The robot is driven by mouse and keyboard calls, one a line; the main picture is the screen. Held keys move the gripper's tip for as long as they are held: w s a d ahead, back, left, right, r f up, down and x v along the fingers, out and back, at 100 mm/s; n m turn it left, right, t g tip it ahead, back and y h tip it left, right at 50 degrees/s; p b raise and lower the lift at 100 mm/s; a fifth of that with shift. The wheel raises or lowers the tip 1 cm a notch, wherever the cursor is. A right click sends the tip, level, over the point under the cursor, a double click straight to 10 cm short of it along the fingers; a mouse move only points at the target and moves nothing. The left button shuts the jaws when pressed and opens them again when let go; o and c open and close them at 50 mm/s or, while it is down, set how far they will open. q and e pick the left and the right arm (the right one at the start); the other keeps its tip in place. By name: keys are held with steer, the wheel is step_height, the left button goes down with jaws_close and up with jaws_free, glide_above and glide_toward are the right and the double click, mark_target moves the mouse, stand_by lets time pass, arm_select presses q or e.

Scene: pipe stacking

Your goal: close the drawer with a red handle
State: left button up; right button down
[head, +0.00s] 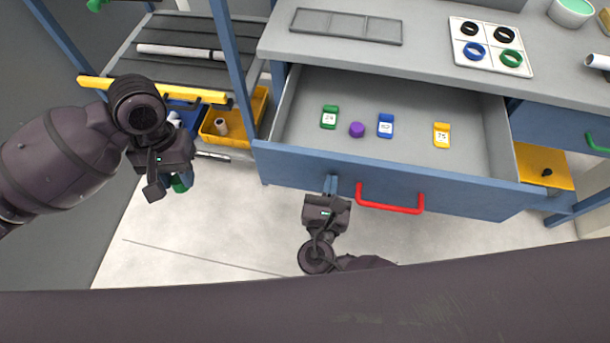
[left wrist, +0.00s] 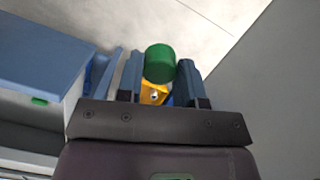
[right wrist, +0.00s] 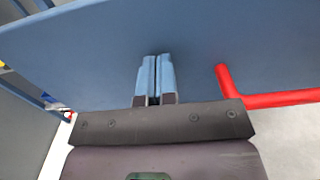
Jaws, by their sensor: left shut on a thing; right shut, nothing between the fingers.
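The blue-fronted drawer (head: 470,198) with the red handle (head: 390,207) is pulled open below the grey worktop. The handle also shows in the right wrist view (right wrist: 270,97). My right gripper (head: 330,185) is shut and empty, with its fingertips at the drawer front just left of the handle. In the right wrist view its closed fingers (right wrist: 156,62) point at the blue panel; whether they touch it I cannot tell. My left gripper (head: 176,183) is off to the left of the drawer, shut on a green cylinder (left wrist: 160,63), clear of the drawer.
Inside the drawer are green (head: 329,117), blue (head: 386,125) and yellow (head: 441,135) labelled pieces and a purple cylinder (head: 356,130). A white board with rings (head: 490,46) and a grey tray (head: 346,26) lie on the worktop. A shelf rack (head: 170,62) stands left.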

arm_select(q)
steer(key=shift+w+d+f, duration=0.1)
steer(key=shift+w+d, duration=0.05)
steer(key=shift+w, duration=0.05)
arm_select(e)
steer(key=shift+w, duration=0.1)
